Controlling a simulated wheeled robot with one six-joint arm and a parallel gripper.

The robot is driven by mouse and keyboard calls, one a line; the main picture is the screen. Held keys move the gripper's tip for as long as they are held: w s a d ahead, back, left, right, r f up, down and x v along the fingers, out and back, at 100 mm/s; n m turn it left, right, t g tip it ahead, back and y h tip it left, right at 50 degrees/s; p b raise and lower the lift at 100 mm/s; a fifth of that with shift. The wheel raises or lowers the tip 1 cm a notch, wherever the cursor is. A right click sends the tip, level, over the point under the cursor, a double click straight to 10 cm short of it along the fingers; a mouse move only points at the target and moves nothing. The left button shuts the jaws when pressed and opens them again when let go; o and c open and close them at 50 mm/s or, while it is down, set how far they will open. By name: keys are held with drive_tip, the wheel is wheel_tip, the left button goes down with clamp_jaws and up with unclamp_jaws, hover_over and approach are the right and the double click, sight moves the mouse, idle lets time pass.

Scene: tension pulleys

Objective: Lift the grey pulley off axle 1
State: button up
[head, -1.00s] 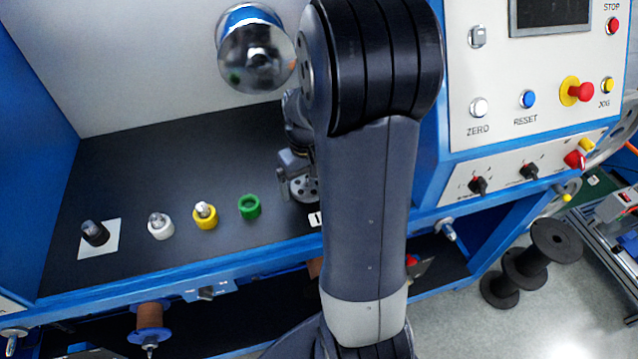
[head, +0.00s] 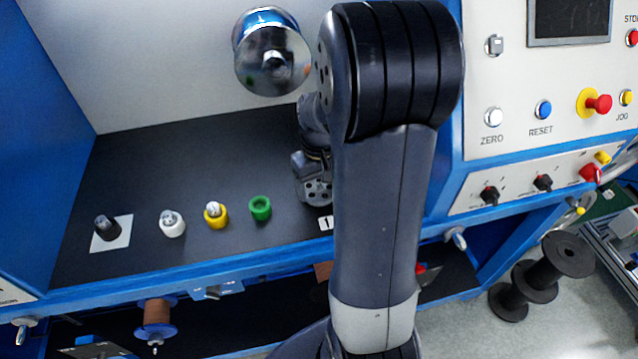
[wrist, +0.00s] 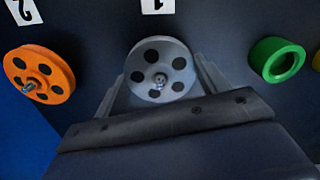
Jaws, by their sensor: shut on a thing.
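The grey pulley (wrist: 175,52), a disc with several dark round holes, shows between the two fingers of my gripper (wrist: 160,74) in the wrist view. My gripper is shut on its rim from both sides. The metal tip of axle 1 (wrist: 159,83) shows at the pulley's centre, so the pulley appears to be still around the axle. The label "1" (wrist: 157,5) lies just beyond it. In the head view the grey pulley (head: 316,190) sits on the dark panel, partly hidden by my arm.
An orange pulley (wrist: 40,66) is on an axle by label "2" (wrist: 22,10). A green ring (head: 260,208) stands left of the grey pulley in the head view, then yellow (head: 215,216) and white (head: 172,224) parts. A shiny metal cylinder (head: 270,60) juts out above.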

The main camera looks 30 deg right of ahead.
drive_tip(key=shift+r+p, duration=1.5)
drive_tip(key=shift+r, duration=0.35)
idle(0.3)
drive_tip(key=shift+r, duration=0.15)
drive_tip(key=shift+s+a+r+p, duration=0.1)
drive_tip(key=shift+s+r+p, duration=0.1)
drive_tip(key=shift+r+p, duration=0.45)
drive_tip(key=shift+s+a+r+p, duration=0.1)
drive_tip(key=shift+s+r+p, duration=0.1)
drive_tip(key=shift+r+p, duration=0.45)
drive_tip(key=shift+r, duration=0.15)
